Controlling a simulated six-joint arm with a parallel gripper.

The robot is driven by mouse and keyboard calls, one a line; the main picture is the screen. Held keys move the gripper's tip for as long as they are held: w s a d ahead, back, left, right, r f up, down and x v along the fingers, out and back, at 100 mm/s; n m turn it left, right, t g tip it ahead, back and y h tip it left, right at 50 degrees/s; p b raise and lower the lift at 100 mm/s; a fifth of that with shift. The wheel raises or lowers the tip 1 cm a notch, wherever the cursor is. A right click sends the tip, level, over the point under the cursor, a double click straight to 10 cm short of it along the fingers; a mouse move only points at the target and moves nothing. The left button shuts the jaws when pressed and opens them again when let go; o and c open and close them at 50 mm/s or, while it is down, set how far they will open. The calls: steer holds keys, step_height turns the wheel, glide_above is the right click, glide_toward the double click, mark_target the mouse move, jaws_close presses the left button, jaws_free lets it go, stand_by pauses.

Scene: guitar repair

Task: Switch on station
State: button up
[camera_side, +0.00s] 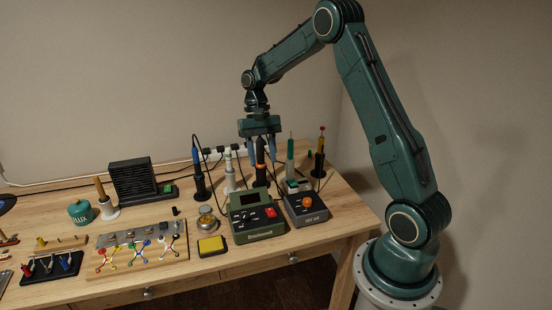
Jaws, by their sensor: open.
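A green station box (248,226) with a dark screen and a red switch (270,212) stands near the front of the bench. A darker box (297,217) with an orange knob (307,202) stands just right of it. Whether the red switch is on or off is too small to tell. My gripper (262,157) points down with its fingers apart, above and behind the green box in the picture. A black upright tool with an orange band (261,167) shows between the fingers; whether they touch it I cannot tell.
Several upright tools in stands, such as a blue-handled one (197,158), crowd around my gripper. A yellow sponge (212,246) and a round brass tin (207,222) lie left of the green box. A black fan unit (143,180) and a board with coloured wires (140,248) are further left.

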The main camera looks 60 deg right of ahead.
mark_target(271, 212)
steer(key=shift+w+d+f, duration=0.1)
steer(key=shift+d+f, duration=0.45)
steer(key=shift+f, duration=0.3)
steer(key=shift+f, duration=0.1)
steer(key=x, duration=1.3)
steer(key=shift+a+f, duration=0.2)
steer(key=shift+a, duration=0.05)
